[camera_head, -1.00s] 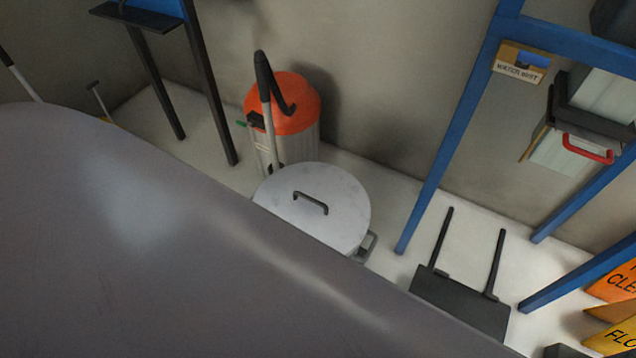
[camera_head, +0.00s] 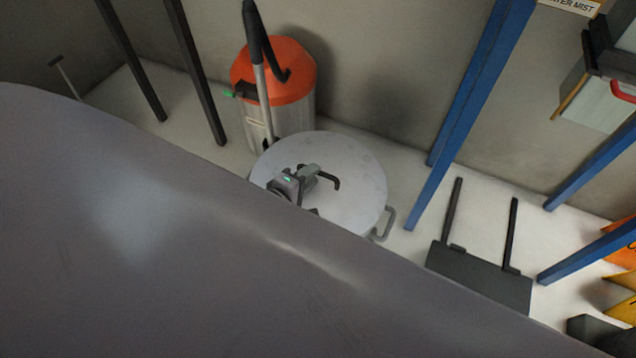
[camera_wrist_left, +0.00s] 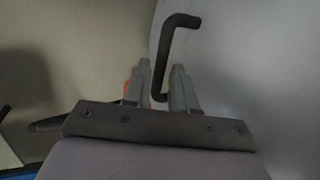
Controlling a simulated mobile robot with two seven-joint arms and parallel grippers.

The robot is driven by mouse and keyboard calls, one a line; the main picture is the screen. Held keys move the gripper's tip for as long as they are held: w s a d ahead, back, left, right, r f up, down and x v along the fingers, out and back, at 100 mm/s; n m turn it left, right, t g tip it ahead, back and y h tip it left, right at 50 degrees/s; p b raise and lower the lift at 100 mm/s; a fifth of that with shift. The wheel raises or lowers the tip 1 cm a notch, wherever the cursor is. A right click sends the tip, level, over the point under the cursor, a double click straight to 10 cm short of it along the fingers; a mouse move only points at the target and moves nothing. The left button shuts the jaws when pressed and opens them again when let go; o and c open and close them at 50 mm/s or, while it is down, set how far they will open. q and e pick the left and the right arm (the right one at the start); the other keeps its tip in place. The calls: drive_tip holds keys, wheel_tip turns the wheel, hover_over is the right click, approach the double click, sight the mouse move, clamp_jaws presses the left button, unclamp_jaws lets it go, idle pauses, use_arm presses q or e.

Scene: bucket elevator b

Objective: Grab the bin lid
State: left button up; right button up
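The bin lid (camera_head: 350,155) is a round pale grey disc on top of the bin, with a dark bar handle (camera_head: 334,183). In the head view my left gripper (camera_head: 312,172) is over the lid, right at the handle's left part. In the left wrist view its two fingers (camera_wrist_left: 160,78) stand apart, and one leg of the dark handle (camera_wrist_left: 166,55) shows in the gap between them. I cannot tell whether either finger touches it. The bin's lower body is hidden by a large grey surface in front. My right gripper is not in view.
An orange-topped vacuum (camera_head: 275,85) with a dark hose stands close behind the bin. A blue rack post (camera_head: 470,110) and a dark flat cart (camera_head: 480,275) are to the right. The large grey surface (camera_head: 150,230) fills the lower left.

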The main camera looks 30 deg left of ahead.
use_arm(q)
drive_tip(key=shift+b+x, duration=0.3)
drive_tip(key=shift+x, duration=1.4)
drive_tip(key=shift+d, duration=0.2)
clamp_jaws()
drive_tip(key=shift+r, duration=0.2)
